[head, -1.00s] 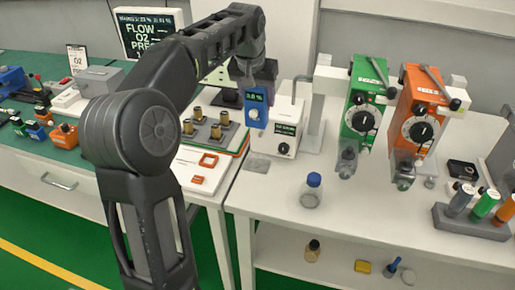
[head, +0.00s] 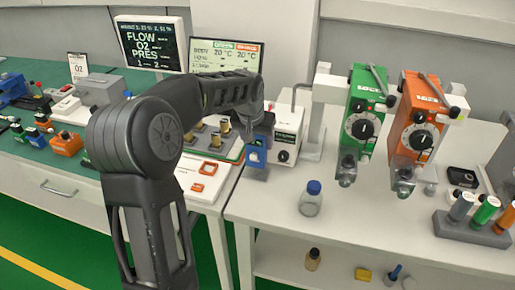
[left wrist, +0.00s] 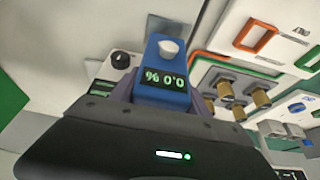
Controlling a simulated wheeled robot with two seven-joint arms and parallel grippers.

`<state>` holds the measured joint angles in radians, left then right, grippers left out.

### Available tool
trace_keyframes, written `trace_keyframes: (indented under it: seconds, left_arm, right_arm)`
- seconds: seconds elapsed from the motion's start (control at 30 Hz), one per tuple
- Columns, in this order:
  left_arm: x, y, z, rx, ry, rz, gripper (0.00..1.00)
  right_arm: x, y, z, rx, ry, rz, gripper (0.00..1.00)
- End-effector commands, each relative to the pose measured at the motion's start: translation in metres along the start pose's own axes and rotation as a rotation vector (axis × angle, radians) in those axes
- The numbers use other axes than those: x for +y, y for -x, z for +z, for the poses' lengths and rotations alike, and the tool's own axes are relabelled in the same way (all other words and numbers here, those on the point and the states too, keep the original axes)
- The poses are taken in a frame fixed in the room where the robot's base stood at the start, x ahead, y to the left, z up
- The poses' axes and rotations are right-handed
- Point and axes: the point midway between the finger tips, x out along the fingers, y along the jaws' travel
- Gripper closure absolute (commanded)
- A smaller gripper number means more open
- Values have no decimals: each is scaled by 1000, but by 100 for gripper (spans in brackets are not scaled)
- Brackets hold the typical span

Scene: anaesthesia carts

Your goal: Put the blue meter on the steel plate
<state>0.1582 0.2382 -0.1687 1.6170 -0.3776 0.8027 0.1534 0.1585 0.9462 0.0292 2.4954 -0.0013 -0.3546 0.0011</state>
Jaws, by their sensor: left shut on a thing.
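The blue meter (head: 256,154) hangs upright in my left gripper (head: 262,122), low over the front left part of the white cart top. The steel plate (head: 257,174) is a small grey patch on that cart top, directly below the meter and partly hidden by it. I cannot tell whether the meter touches the plate. In the left wrist view, the meter (left wrist: 168,90) sits between the fingers of my left gripper (left wrist: 163,102), with its display reading 0.0 % upside down. My right gripper is not in view.
A white boxed device (head: 287,135) stands close behind and right of the meter. A blue-capped bottle (head: 311,198) stands to the front right. Green (head: 361,120) and orange (head: 416,125) vaporizers stand farther right. A tray with brass-coloured posts (head: 215,136) lies left.

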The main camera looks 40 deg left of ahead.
Motion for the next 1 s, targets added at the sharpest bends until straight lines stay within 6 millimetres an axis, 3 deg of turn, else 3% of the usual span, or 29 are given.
trace_keyframes:
  seconds: [0.2,0.6,0.63,0.9,1.0]
  left_arm:
    - [0,-26,11,-1,1,0,100]
    - [0,-32,13,1,0,0,100]
    - [0,-32,14,-1,0,0,45]
    - [0,-31,13,-2,0,0,24]
    - [0,-31,13,-2,0,0,24]
  right_arm:
    - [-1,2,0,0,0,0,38]
    - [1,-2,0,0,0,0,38]
    - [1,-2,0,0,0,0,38]
    - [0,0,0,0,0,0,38]
    - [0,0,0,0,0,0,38]
